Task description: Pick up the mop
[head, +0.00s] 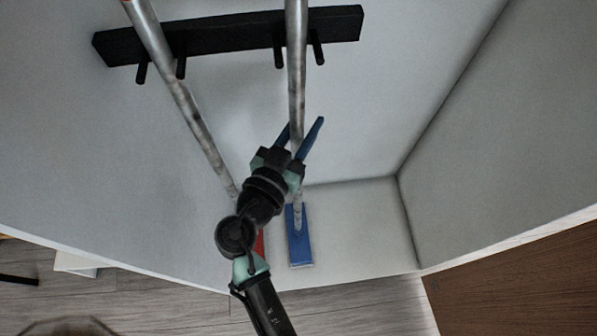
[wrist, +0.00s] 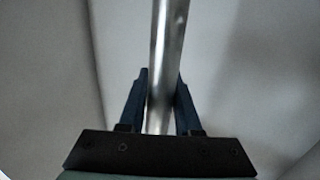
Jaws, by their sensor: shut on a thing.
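The mop (head: 297,80) has a long metal handle and a flat blue head (head: 299,240). It stands upright in a white-walled closet, its handle passing by the black wall rack (head: 230,38) between two pegs. My gripper (head: 304,132) has its blue fingers on either side of the mop handle, partway down. In the wrist view, the handle (wrist: 166,60) runs between the two dark fingers (wrist: 161,100), which are shut on it. My gripper hides part of the handle in the head view.
A second metal pole (head: 187,100) leans left of the mop, with a red part (head: 260,244) low down, mostly hidden by my arm. Closet walls stand close behind and to the right (head: 480,150). A brown wooden panel (head: 520,275) is at the lower right.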

